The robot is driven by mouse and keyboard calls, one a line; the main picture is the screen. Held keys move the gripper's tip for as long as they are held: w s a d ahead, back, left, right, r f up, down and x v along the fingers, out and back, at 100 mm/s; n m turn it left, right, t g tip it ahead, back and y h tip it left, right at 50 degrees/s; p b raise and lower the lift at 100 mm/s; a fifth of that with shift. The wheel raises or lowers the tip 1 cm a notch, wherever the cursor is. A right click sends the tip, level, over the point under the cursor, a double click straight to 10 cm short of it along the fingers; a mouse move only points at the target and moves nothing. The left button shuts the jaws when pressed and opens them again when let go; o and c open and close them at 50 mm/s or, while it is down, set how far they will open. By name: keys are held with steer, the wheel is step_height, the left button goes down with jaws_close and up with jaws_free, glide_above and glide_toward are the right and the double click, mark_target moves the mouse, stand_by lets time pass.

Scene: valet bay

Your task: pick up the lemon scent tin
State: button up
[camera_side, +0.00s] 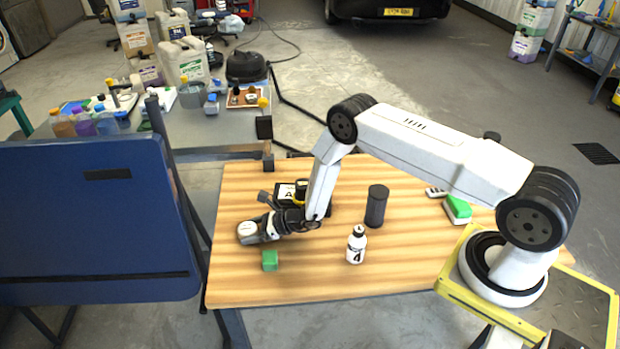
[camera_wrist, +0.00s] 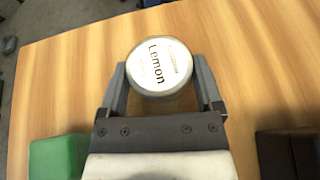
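The lemon scent tin (camera_wrist: 159,68) is round, with a pale lid that reads "Lemon" and a silvery rim. In the side view the tin (camera_side: 247,233) stands upright on the wooden table, near its left edge. My gripper (camera_wrist: 160,66) has one finger on each side of the tin, set wide apart. Any gap between fingers and tin is very thin, and contact is hard to make out. In the side view my gripper (camera_side: 257,226) reaches in low from the right, and its fingers partly hide the tin.
A green block (camera_side: 270,260) stands just in front of my gripper; it also shows at lower left in the wrist view (camera_wrist: 58,157). A white bottle (camera_side: 356,245), a dark cylinder (camera_side: 376,206) and a green-and-white item (camera_side: 457,210) stand further right. A dark object labelled "A" (camera_side: 287,192) is behind.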

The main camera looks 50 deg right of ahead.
steer(key=c, duration=0.7)
steer(key=shift+r, duration=0.15)
steer(key=shift+c, duration=0.2)
steer(key=shift+r, duration=1.2)
steer(key=s+d+r, duration=0.1)
steer(key=s+r, duration=0.9)
steer(key=s, duration=0.4)
steer(key=shift+r, duration=0.15)
steer(key=shift+d, duration=0.1)
